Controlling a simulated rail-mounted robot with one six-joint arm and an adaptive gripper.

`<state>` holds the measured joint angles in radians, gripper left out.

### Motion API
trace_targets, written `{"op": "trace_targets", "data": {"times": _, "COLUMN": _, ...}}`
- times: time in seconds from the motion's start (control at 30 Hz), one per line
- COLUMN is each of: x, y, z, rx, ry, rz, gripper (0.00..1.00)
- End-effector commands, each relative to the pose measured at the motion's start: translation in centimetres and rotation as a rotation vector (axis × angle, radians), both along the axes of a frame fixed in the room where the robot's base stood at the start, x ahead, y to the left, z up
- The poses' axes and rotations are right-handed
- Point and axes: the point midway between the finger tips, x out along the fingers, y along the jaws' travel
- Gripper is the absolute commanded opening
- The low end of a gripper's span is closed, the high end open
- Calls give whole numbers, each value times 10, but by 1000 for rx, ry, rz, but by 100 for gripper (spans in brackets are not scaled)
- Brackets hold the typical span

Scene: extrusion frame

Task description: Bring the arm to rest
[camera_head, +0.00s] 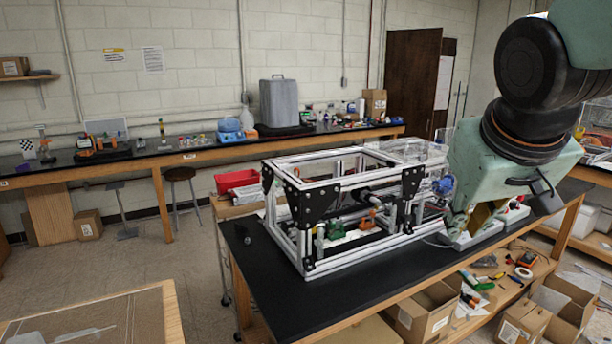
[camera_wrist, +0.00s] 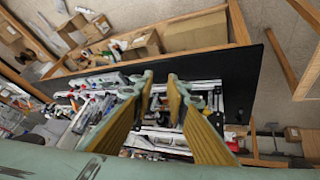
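My arm (camera_head: 530,80), teal with black joints, reaches down from the top right in the head view. My gripper (camera_head: 460,238) hangs low at the right end of the aluminium extrusion frame (camera_head: 345,262). In the wrist view my gripper (camera_wrist: 160,82) shows two fingers with yellow inner pads and a clear gap between the tips. It is open, with nothing held between the fingers. The frame (camera_wrist: 205,86) lies beyond and below the fingertips there. I cannot tell whether a fingertip touches anything.
The frame stands on a black-topped bench (camera_head: 270,278). A red bin (camera_head: 237,181) is behind it, and a clear box (camera_head: 415,151) stands by its back right. Cardboard boxes (camera_head: 425,312) and tools fill the shelf below. The bench's front left is mostly bare.

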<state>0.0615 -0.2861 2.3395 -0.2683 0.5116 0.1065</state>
Motion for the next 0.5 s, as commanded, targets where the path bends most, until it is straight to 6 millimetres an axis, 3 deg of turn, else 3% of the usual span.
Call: {"op": "trace_targets", "data": {"times": 0.5, "x": -133, "y": 37, "z": -27, "rx": 92, "ry": 125, "rz": -14, "gripper": 14}}
